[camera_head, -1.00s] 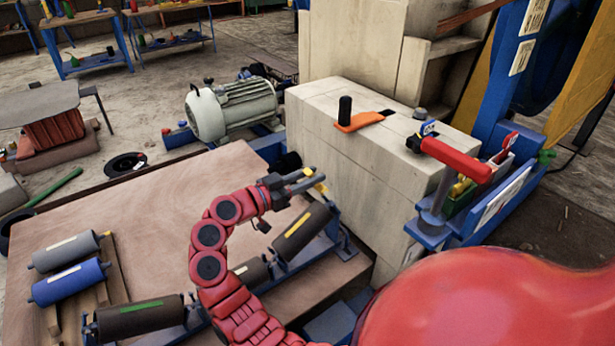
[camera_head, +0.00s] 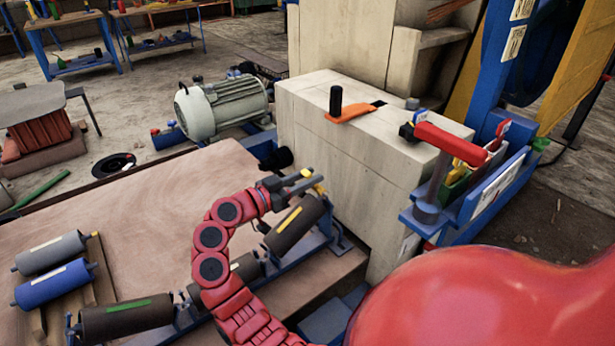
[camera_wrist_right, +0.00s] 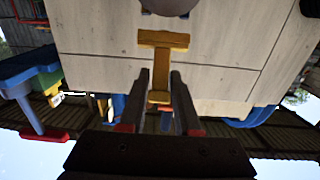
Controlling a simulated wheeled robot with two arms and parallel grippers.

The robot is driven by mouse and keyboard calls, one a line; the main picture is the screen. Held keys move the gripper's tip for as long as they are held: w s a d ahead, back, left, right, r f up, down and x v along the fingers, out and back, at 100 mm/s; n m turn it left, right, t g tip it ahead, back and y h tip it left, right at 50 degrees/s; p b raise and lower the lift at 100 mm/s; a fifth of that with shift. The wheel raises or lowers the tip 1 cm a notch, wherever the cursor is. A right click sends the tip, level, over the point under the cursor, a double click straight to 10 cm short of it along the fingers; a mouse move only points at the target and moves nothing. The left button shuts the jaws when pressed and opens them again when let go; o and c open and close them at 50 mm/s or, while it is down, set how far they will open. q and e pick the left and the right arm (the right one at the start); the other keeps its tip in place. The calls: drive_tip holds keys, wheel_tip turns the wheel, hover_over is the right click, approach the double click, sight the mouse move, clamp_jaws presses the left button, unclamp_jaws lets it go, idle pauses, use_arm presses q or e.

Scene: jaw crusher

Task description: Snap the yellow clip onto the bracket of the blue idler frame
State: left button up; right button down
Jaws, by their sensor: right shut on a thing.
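My right gripper (camera_head: 303,183) reaches over the blue idler frame (camera_head: 285,270) from the red arm. It is shut on the yellow clip (camera_head: 320,188), a small part at its fingertips. In the right wrist view the clip (camera_wrist_right: 163,41) is T-shaped, with its stem between the two dark fingers (camera_wrist_right: 160,82) and its crossbar beyond them. In the head view the clip is near the upper right end of the dark roller with a yellow label (camera_head: 293,224). The frame's bracket (camera_head: 338,238) is partly visible beside that roller; contact with the clip cannot be told. My left gripper is not seen.
A grey roller (camera_head: 50,251) and a blue roller (camera_head: 54,284) lie on the wooden board (camera_head: 140,215). A red-handled tool (camera_head: 450,143) stands at right.

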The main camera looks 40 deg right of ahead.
drive_tip(key=shift+b, duration=0.6)
idle(1.1)
drive_tip(key=shift+d+f+b, duration=0.3)
drive_tip(key=shift+f+b, duration=0.2)
drive_tip(key=shift+f, duration=0.05)
drive_tip(key=shift+f, duration=0.2)
drive_tip(key=shift+d+f+b, duration=0.2)
drive_tip(key=shift+f+b, duration=0.25)
drive_tip(key=shift+b, duration=0.15)
drive_tip(key=shift+d+f+b, duration=0.2)
drive_tip(key=shift+f+b, duration=0.25)
drive_tip(key=shift+b, duration=0.1)
drive_tip(key=shift+a+r, duration=0.1)
drive_tip(key=shift+r, duration=0.05)
drive_tip(key=shift+a+r+p, duration=0.4)
drive_tip(key=shift+a+r, duration=0.05)
drive_tip(key=shift+r, duration=0.3)
drive_tip(key=shift+d+r, duration=0.1)
drive_tip(key=shift+d, duration=0.05)
